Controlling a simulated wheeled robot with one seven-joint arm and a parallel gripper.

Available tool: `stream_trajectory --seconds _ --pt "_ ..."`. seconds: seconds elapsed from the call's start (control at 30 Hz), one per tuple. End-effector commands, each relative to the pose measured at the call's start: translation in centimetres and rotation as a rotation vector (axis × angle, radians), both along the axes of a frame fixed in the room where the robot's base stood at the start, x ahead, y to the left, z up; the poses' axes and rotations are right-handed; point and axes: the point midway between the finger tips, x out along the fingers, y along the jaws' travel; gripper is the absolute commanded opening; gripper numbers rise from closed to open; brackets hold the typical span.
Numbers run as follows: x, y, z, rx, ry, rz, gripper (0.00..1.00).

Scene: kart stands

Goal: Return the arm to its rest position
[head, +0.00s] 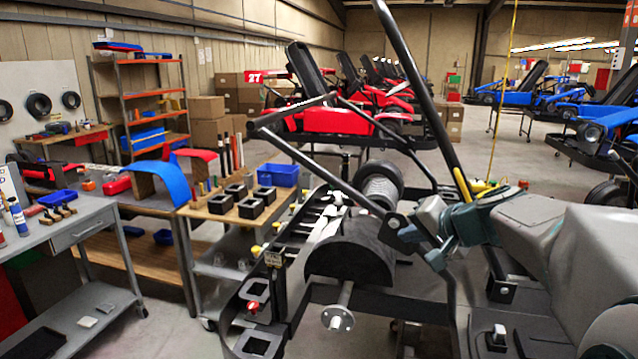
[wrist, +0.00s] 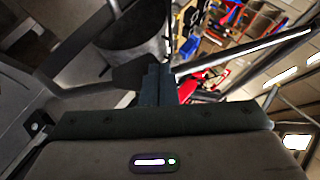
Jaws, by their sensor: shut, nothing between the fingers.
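My gripper (head: 398,228) shows in the head view right of centre, at the end of my grey arm, which reaches in from the right edge. It is close in front of the black tubes of a kart frame (head: 425,90); I cannot tell whether it touches them. In the wrist view my gripper (wrist: 152,82) has its teal fingers together with nothing held between them. The arm is stretched forward and low over the kart.
A cart with black square blocks (head: 222,203) and a grey workbench (head: 60,235) stand left. Red karts (head: 335,118) stand behind.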

Motion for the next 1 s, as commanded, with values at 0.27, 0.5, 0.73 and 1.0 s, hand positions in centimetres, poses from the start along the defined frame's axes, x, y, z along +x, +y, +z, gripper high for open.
stream_trajectory --seconds 0.27,0.5,0.73,1.0 --pt "-7.3 3.8 -4.2 -0.17 0.142 0.145 0.0" --pt "-17.8 5.1 -10.4 -0.467 0.32 0.31 0.0" --pt "-24.1 3.5 -14.0 -0.708 0.415 0.389 0.0" --pt "-25.4 2.8 -14.8 -0.77 0.434 0.402 0.0"
